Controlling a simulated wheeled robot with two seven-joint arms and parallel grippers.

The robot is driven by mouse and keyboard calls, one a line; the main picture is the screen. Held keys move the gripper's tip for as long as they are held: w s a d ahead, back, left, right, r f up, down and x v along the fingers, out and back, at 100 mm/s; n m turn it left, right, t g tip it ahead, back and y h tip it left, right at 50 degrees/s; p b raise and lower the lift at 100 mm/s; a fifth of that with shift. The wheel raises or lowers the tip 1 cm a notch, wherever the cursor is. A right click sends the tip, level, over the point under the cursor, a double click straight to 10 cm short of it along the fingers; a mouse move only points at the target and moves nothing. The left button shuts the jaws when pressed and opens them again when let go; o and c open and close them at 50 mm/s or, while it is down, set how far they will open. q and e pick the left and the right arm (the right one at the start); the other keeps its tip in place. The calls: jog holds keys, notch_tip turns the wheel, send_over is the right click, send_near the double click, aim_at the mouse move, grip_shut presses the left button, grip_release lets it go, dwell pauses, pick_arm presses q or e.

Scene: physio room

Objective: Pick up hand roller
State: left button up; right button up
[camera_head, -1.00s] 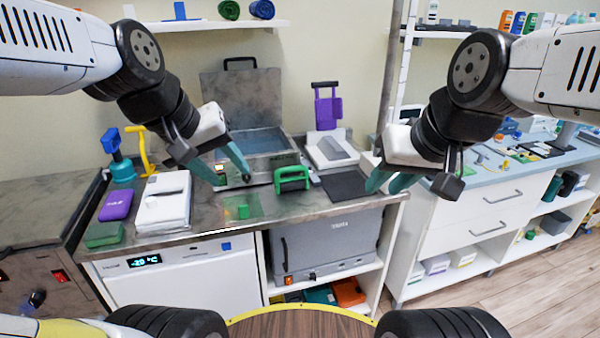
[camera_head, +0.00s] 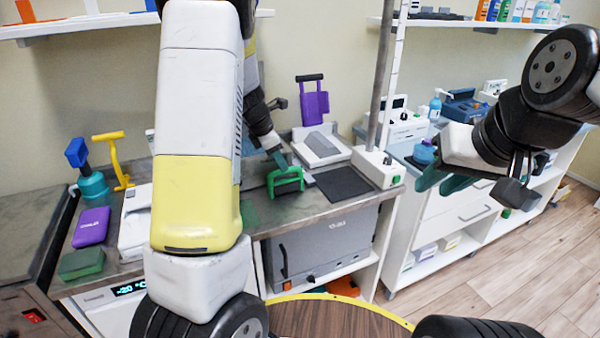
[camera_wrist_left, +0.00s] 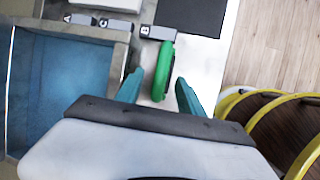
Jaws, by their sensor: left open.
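The green hand roller (camera_head: 285,181), a green frame with a handle, lies on the grey counter (camera_head: 310,208) in front of the white device. My left gripper (camera_head: 276,157) is close by it at its back left, partly hidden by my own left arm. In the left wrist view, the hand roller (camera_wrist_left: 163,70) shows edge-on. Its near end appears between the two open teal fingertips of my left gripper (camera_wrist_left: 158,92), with no clear contact. My right gripper (camera_head: 440,183) is open and empty, out over the right side, away from the hand roller.
A dark mat (camera_head: 342,183) lies right of the hand roller. In the left wrist view, a blue basin (camera_wrist_left: 60,95) is on the left. A purple case (camera_head: 91,228) and green block (camera_head: 81,263) lie far left.

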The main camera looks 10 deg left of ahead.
pick_arm(q)
jog(key=x, duration=0.6)
jog(key=shift+a+f, duration=0.1)
jog(key=shift+f, duration=0.3)
grip_shut()
